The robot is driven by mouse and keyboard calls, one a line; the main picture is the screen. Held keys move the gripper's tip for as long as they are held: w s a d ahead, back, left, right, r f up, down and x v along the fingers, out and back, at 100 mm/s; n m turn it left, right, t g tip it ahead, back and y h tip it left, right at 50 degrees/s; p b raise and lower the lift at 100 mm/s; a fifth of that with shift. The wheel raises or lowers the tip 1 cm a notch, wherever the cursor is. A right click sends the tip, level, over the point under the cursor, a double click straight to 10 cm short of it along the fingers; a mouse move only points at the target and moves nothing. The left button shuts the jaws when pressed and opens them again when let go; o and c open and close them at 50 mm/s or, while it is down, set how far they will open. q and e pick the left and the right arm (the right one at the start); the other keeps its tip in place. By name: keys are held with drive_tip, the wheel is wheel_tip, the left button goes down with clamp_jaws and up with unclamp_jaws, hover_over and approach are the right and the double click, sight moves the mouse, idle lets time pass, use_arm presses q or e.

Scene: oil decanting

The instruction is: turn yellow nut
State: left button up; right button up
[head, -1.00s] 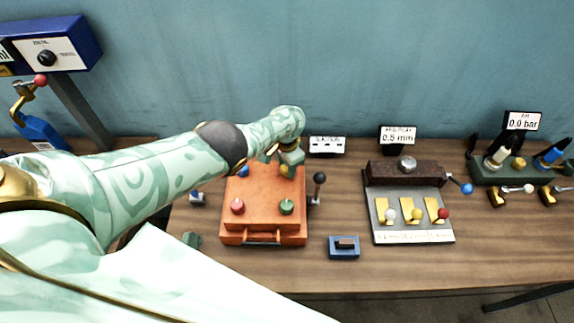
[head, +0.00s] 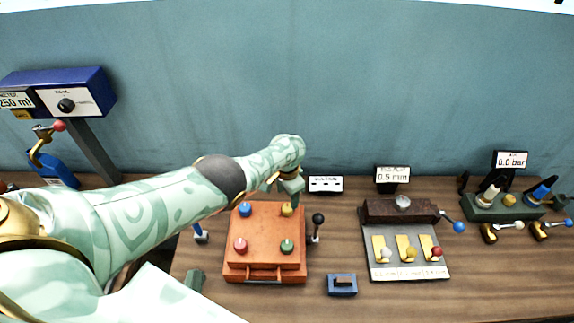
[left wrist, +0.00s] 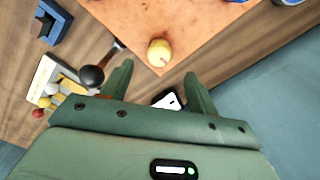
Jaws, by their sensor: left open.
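The yellow nut (head: 287,209) sits at the back right corner of an orange box (head: 264,226) on the table. My left gripper (head: 293,194) is just behind and above that corner, with the nut in front of it and not gripped. In the left wrist view the yellow nut (left wrist: 160,52) shows round, just beyond the gap between the two spread fingers of my left gripper (left wrist: 157,74), which is empty. Contact between fingers and nut cannot be made out. My right gripper is not in view.
The box also carries a blue nut (head: 245,208), a red nut (head: 240,245) and a green nut (head: 287,246). A black-knobbed lever (head: 317,220) stands at its right side. A blue block (head: 342,284) and a fixture with several small levers (head: 407,250) lie farther right.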

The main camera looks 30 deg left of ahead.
use_arm(q)
wheel_tip(320, 180, up, 5)
drive_tip(key=p, duration=0.4)
wheel_tip(320, 180, up, 4)
drive_tip(key=b, duration=0.1)
hover_over(287, 207)
drive_tip(key=shift+r, duration=0.2)
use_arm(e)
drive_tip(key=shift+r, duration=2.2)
use_arm(q)
drive_tip(key=shift+s+f, duration=0.1)
